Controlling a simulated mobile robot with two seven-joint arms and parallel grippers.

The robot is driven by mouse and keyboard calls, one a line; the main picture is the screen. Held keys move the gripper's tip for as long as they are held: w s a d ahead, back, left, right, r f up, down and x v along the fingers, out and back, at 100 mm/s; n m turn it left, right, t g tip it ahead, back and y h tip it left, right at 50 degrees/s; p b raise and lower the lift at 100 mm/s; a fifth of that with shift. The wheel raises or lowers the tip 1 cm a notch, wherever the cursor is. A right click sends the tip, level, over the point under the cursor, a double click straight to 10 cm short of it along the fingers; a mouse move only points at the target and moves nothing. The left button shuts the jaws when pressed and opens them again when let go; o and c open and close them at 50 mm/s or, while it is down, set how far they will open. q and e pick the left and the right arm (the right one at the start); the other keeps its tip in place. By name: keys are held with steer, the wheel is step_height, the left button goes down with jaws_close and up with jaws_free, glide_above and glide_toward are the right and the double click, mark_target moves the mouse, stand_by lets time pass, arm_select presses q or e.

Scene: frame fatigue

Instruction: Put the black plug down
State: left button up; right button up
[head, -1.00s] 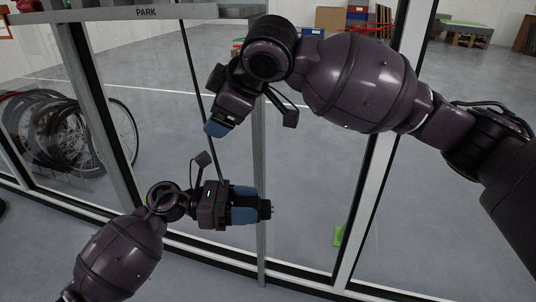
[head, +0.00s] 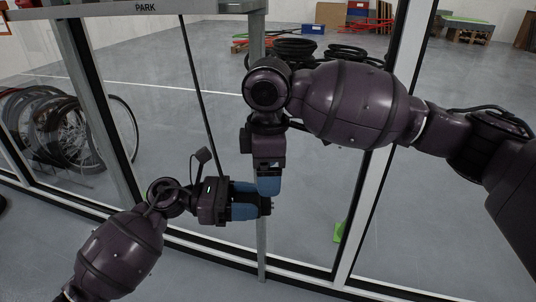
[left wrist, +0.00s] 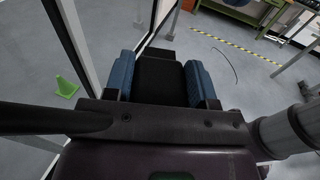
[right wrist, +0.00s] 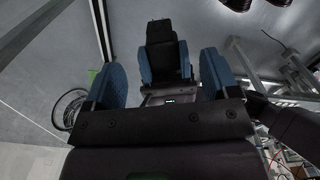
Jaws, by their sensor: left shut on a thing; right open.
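My left gripper (head: 250,203) is shut on the black plug (head: 267,206). The plug's end pokes out just past the blue fingers in the head view. In the left wrist view the plug (left wrist: 160,76) sits between the two blue fingers. My right gripper (head: 269,183) is open and points down, close above the left fingertips in the head view. In the right wrist view the plug (right wrist: 166,50), held by the left gripper, shows ahead, between and beyond the open right fingers. I cannot tell whether the right fingers touch it.
A metal post (head: 261,240) stands behind the grippers, under the PARK rail (head: 145,8). Glass panels with dark frames (head: 365,215) surround the arms. Bicycle wheels (head: 70,135) stand at left. A green cone (left wrist: 66,87) is on the grey floor.

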mark_target(268, 201)
steer(key=shift+f, duration=4)
arm_select(q)
steer(key=shift+w, duration=0.15)
arm_select(e)
steer(key=shift+s, duration=0.1)
steer(key=c, duration=0.8)
steer(key=o, duration=0.8)
steer(key=shift+a, duration=0.1)
steer(key=shift+r, duration=0.15)
